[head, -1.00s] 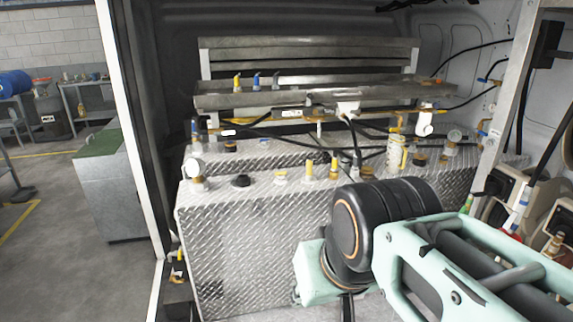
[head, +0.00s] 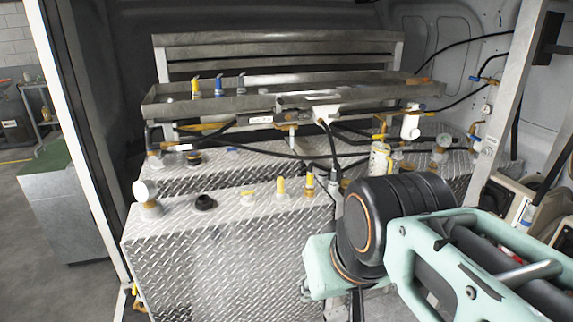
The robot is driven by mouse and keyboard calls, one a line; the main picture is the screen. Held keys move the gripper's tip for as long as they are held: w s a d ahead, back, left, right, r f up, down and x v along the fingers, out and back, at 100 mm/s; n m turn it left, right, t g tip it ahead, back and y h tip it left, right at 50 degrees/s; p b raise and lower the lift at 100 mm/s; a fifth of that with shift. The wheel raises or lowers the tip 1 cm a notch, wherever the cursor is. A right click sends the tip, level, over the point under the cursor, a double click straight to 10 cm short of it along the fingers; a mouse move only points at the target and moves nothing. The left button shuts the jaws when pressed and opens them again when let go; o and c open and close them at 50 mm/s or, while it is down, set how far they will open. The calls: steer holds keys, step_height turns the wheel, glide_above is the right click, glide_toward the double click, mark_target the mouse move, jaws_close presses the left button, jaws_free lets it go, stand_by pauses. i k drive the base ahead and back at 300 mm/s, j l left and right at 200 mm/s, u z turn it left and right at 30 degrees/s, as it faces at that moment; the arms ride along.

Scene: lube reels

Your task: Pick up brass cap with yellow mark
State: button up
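Small fittings stand along the front top of the diamond-plate tank (head: 225,250). One is a brass fitting with a yellow top (head: 310,185), and a taller yellow one (head: 281,189) stands just left of it. A low pale cap with yellow (head: 249,199) is further left. I cannot tell for sure which of these is the brass cap with the yellow mark. My arm reaches in from the lower right, its black joint and mint link in front of the tank's right part. My gripper does not show clearly, and the arm hides part of the tank.
A metal tray (head: 270,104) behind holds yellow-tipped (head: 196,90) and blue-tipped nozzles (head: 218,86). Dark hoses cross behind the tank. A metal post (head: 515,95) stands at right.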

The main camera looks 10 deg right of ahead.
mark_target(345, 181)
steer(key=i+l+z, duration=0.1)
steer(key=i+l, duration=0.2)
steer(key=i+l+z, duration=0.1)
steer(key=i+l, duration=0.2)
steer(key=i, duration=0.2)
steer(key=i+l+z, duration=0.1)
steer(key=i+l, duration=0.15)
steer(key=i, duration=0.2)
steer(key=i+l+z, duration=0.1)
steer(key=i, duration=0.3)
steer(key=l, duration=0.1)
